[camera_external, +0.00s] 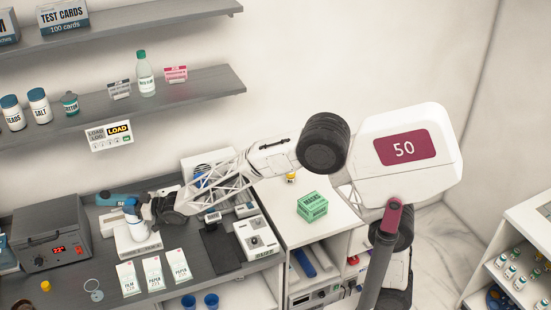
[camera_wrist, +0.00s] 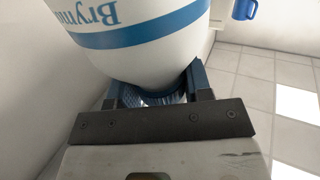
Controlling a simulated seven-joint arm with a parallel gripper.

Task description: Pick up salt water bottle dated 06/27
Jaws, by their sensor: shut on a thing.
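In the wrist view, my gripper (camera_wrist: 160,98) is shut around the narrow blue-capped end of a white bottle (camera_wrist: 145,55) with a blue band. Its blue lettering reads "Bryn" upside down, and the rest is cut off. No date is readable on it. In the external view, my gripper (camera_external: 145,206) reaches in from the right, at the upper part of a small white and blue bottle (camera_external: 137,227). The bottle looks upright, over a white device on the grey counter. I cannot tell whether its base touches the device.
A grey box with a red display (camera_external: 48,237) stands left of the bottle. Three white packets (camera_external: 152,272) lie in front, with two blue cups (camera_external: 210,300) nearby. A green box (camera_external: 312,207) sits on the white cabinet. Shelves with bottles hang above.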

